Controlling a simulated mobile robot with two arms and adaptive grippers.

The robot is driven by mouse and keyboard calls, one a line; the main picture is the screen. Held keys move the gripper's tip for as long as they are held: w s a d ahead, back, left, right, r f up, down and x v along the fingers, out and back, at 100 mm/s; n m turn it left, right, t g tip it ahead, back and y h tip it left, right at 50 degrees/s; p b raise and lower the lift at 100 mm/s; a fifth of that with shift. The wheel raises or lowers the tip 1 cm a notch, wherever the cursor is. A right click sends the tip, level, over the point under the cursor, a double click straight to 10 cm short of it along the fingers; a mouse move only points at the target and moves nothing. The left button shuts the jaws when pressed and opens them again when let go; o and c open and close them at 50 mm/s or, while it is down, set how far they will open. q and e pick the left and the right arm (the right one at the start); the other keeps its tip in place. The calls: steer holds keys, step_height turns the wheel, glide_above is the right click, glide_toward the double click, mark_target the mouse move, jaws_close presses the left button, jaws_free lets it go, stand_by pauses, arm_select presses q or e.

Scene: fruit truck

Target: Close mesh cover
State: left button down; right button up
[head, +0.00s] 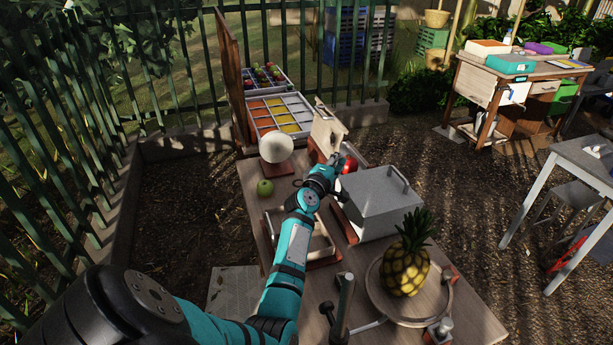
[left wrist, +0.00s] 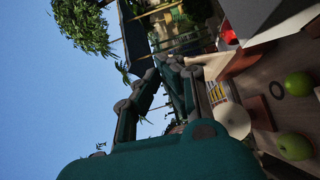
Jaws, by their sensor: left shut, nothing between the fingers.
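A pale upright panel (head: 327,132) with a small handle on top stands on a wooden base at the table's far end. It looks like the raised mesh cover, but the mesh itself is too small to make out. A red apple (head: 349,164) lies just in front of it; a red fruit also shows in the left wrist view (left wrist: 229,36). My left gripper (head: 336,160) is shut and empty, close in front of the panel and beside the apple. I cannot tell whether it touches either. My right gripper is not in view.
A grey box (head: 377,203) with a handle stands right of my left arm. A white round thing (head: 277,148) and a green apple (head: 265,188) are to the left. A pineapple (head: 404,264) sits on a round board in front. Fruit trays (head: 282,115) stand beyond.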

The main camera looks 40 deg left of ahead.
arm_select(q)
steer(key=s+a+f+n+t+y+b, duration=0.1)
steer(key=s+a+b, duration=0.3)
steer(key=s+b, duration=0.4)
steer(key=shift+s+f+n+t+b, duration=0.35)
steer(key=shift+f+n+t, duration=0.25)
steer(key=shift+f, duration=0.3)
steer(key=shift+w+f, duration=0.1)
